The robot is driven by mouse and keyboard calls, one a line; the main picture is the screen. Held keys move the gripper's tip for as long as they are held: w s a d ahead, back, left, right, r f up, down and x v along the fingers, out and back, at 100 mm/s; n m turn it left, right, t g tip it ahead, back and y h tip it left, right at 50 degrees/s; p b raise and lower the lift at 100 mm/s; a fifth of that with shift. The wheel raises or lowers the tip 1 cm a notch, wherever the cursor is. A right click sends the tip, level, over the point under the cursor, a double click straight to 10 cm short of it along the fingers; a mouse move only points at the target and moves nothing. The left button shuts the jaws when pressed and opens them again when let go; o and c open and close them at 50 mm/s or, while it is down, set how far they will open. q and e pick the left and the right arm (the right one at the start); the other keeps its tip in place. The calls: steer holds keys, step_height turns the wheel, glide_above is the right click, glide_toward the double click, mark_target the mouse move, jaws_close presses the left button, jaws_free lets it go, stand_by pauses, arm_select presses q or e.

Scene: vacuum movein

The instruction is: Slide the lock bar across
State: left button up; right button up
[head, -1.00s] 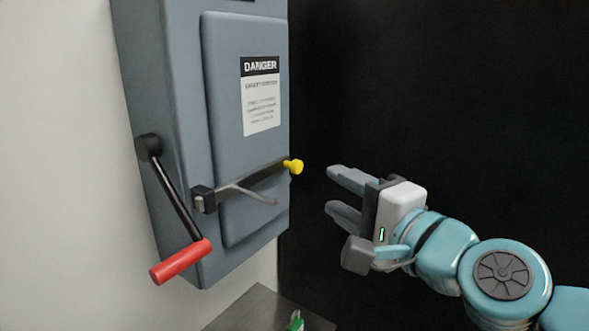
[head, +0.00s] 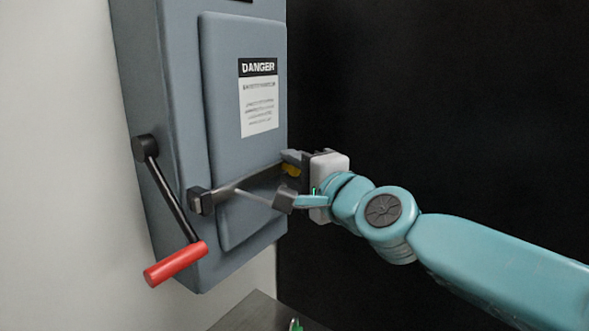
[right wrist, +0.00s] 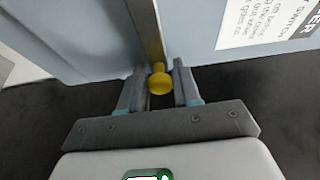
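The lock bar (head: 262,180) lies across the front of a grey switch box (head: 221,150). Its yellow knob (right wrist: 158,83) is at the bar's right end, partly hidden by my gripper in the head view. My right gripper (right wrist: 158,90) is at the knob. In the right wrist view its two fingers stand on either side of the knob and bar end, with a gap showing on each side. It is open and not closed on the knob. My left gripper is in neither current view.
A black lever with a red handle (head: 175,264) hangs at the box's left side. A black bracket (head: 201,200) holds the bar's left end. A grey surface (head: 258,312) with a small green item (head: 296,324) is below. A dark wall is behind on the right.

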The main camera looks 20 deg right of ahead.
mark_target(274, 171)
jaws_close()
steer(key=shift+s+a+p, duration=0.55)
steer(key=shift+a+p, duration=0.05)
steer(key=shift+a, duration=0.1)
steer(key=shift+s+a+p, duration=0.5)
steer(key=shift+a+p, duration=0.05)
steer(key=shift+a, duration=0.15)
steer(key=shift+w+d+f, duration=0.1)
steer(key=shift+d+f, duration=0.05)
steer(key=shift+o, duration=1.3)
jaws_free()
steer(key=shift+o, duration=0.8)
steer(key=shift+s, duration=0.35)
steer(key=p+v, duration=0.3)
steer(key=v, duration=1.3)
